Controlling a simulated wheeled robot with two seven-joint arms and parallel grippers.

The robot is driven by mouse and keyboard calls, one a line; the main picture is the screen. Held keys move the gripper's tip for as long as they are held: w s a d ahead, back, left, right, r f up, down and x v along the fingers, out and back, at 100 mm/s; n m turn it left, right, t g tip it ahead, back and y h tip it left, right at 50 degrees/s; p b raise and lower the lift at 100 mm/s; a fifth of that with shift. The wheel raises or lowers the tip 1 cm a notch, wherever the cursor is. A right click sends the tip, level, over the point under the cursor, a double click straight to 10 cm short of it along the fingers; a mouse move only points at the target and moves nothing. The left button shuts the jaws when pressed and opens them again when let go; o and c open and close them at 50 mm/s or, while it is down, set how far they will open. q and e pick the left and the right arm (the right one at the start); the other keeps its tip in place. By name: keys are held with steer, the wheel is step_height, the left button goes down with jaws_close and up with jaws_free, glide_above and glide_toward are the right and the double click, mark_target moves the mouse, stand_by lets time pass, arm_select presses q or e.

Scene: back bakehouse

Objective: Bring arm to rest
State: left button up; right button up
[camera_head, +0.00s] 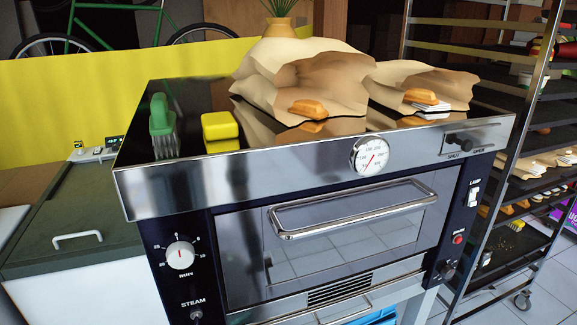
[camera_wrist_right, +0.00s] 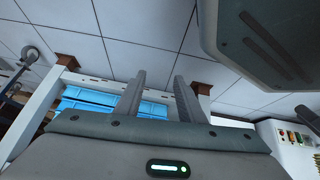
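My right gripper (camera_wrist_right: 160,75) shows in the right wrist view. Its two grey fingers stand apart, with nothing between them, over a pale tiled floor (camera_wrist_right: 145,25). Neither of my arms or grippers shows in the head view. My left gripper is in no frame. The oven (camera_head: 330,235) fills the middle of the head view. Its door, with a long bar handle (camera_head: 350,208), is shut.
On the oven top are paper bags (camera_head: 330,80), a yellow block (camera_head: 219,126) and a green-handled brush (camera_head: 162,125). A tray rack (camera_head: 520,150) stands right, a grey-lidded white cabinet (camera_head: 75,215) left. Blue crates (camera_wrist_right: 105,100) sit within a white frame in the wrist view.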

steer(key=s+d+f+m+g, duration=0.1)
steer(key=s+f, duration=0.2)
steer(key=s, duration=0.3)
steer(key=shift+s+d+f+m, duration=0.3)
steer(key=shift+s+f+m, duration=0.05)
steer(key=shift+s+m, duration=0.05)
stand_by(0.6)
